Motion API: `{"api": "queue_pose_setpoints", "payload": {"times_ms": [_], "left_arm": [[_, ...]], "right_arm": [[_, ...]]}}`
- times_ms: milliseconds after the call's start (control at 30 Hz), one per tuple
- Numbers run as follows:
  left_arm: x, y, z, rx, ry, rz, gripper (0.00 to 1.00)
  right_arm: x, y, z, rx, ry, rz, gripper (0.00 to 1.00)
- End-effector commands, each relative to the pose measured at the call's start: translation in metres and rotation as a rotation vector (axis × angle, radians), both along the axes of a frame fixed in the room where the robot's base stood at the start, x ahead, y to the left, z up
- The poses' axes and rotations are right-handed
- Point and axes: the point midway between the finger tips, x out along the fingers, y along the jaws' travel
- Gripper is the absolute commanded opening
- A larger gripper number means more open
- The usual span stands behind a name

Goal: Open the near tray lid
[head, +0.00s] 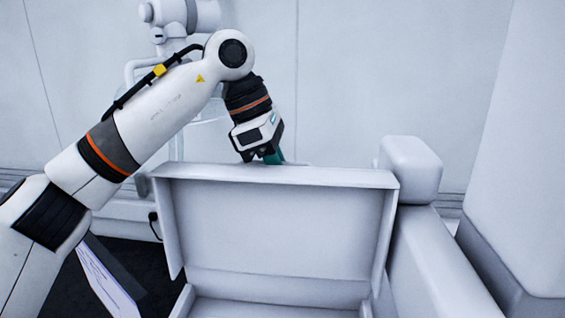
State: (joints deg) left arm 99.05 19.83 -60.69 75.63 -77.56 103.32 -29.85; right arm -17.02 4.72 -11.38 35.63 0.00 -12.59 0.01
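The near tray lid (280,228) is a pale grey panel with short side flanges, raised to near upright at the back of the white tray (183,303). Its inner face is toward me, and the tray is cut off by the bottom of the view. My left gripper (266,158) points down at the middle of the lid's top edge. Its dark and teal fingertips are at or just behind that edge, partly hidden. I cannot tell whether they touch the lid or how far apart they are. My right gripper is out of view.
A white rounded block (410,168) and a long white housing (440,265) stand close to the lid's right side. White tubular equipment (180,18) is at the back left. A dark-edged panel with a white face (103,275) is at lower left.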

Motion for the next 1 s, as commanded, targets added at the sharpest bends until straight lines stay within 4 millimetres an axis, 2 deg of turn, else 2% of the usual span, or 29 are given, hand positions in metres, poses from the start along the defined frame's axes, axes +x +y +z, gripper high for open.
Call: {"api": "queue_pose_setpoints", "payload": {"times_ms": [33, 533, 567, 600, 867, 1000], "left_arm": [[-0.002, 0.000, -0.008, 0.010, 0.021, -0.003, 0.00], [-0.005, -0.001, -0.010, 0.013, 0.038, -0.006, 0.00], [-0.005, -0.001, -0.010, 0.013, 0.038, -0.006, 0.17], [-0.005, -0.001, -0.010, 0.012, 0.037, -0.006, 0.22], [-0.004, 0.000, -0.006, 0.006, 0.030, -0.003, 0.22], [-0.003, 0.003, 0.004, 0.005, 0.028, -0.001, 0.22]], "right_arm": [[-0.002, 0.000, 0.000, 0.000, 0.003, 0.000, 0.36], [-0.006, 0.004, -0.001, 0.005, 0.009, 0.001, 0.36], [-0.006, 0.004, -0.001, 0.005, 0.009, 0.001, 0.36], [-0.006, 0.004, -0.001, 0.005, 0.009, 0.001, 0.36], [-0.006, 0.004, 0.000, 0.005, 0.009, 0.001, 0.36], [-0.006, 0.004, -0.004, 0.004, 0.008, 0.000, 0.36]]}}
